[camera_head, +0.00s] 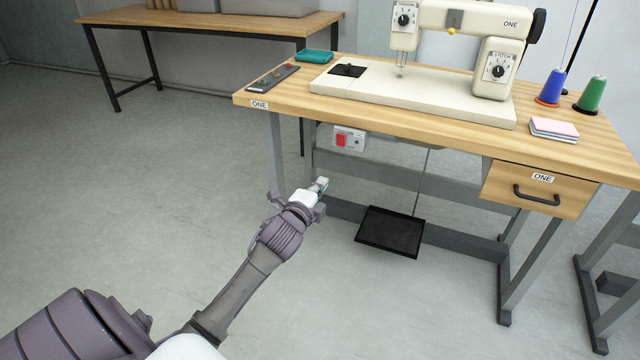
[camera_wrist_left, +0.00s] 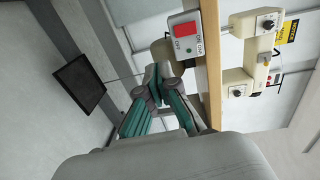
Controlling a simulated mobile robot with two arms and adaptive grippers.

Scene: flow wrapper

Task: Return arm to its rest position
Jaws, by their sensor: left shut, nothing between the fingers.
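My left gripper (camera_head: 321,185) is in front of the table's left front leg in the head view, below the tabletop. In the left wrist view its two fingers (camera_wrist_left: 158,72) come together at the tips, with nothing held between them. A switch box (camera_head: 349,138) with a red button is under the tabletop, up and to the right of the gripper. It also shows in the left wrist view (camera_wrist_left: 187,38), beyond the fingertips. My right gripper is in neither view.
The sewing table (camera_head: 400,117) carries a cream sewing machine (camera_head: 420,88), thread spools (camera_head: 591,95) and folded cloths (camera_head: 554,130). A drawer (camera_head: 538,188) is at its right front. A black pedal (camera_head: 390,231) is low beneath it. The floor (camera_head: 150,190) at left is clear.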

